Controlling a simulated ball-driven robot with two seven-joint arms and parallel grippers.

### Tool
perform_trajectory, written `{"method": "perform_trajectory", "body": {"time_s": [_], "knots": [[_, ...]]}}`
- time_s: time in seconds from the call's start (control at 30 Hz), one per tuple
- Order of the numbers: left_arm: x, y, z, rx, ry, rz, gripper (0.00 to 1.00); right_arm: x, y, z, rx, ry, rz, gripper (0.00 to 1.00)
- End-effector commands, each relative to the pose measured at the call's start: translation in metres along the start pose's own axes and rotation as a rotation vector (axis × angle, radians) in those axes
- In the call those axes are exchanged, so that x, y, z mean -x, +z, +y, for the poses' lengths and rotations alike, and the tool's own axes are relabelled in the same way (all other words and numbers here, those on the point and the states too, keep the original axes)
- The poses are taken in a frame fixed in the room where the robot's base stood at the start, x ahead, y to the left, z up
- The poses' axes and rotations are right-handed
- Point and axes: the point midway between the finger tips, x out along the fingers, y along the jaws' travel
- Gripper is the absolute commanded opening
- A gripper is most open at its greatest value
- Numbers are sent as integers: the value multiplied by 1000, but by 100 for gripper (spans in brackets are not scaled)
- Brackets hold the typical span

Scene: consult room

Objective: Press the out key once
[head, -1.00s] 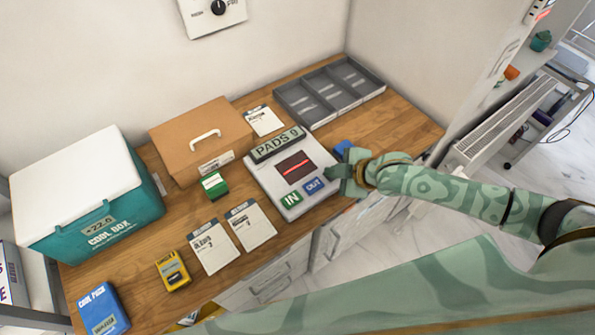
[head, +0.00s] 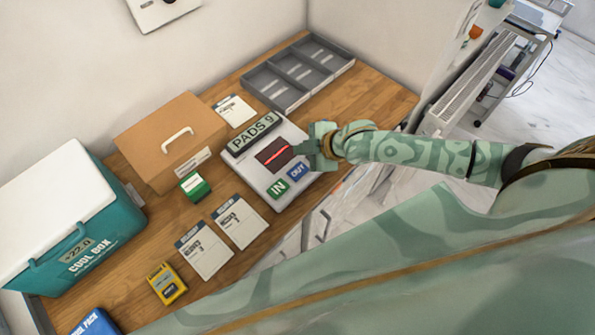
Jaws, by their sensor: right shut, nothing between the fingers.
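A white counter device (head: 258,181) lies on the wooden worktop. Its top plate (head: 252,134) reads PADS and a digit that looks like 9. A dark window with a red line (head: 272,154) is in its middle. The green IN key (head: 278,188) and the blue OUT key (head: 297,172) sit along its near edge. My right gripper (head: 305,149) is shut and empty, over the device's right side, just beyond the OUT key in the picture. The OUT key shows uncovered. I cannot tell whether the fingertips touch the device. My left gripper is not in view.
Two label cards (head: 205,250) lie left of the device, with a green box (head: 195,187) and a yellow gadget (head: 167,283). A cardboard box (head: 140,137), a teal cool box (head: 110,222) and a grey divided tray (head: 345,62) stand farther around. The worktop's right end is bare.

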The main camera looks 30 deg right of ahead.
Motion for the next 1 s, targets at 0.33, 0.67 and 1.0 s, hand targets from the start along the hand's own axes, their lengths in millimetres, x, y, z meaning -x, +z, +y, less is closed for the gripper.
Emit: {"method": "perform_trajectory", "body": {"time_s": [0.33,0.67,1.0], "knots": [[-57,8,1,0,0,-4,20,-34,25,-25,0,-1,0,0],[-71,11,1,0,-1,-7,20,-51,37,-37,0,1,-1,0],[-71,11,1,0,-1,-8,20,-51,37,-37,0,1,0,0]]}}
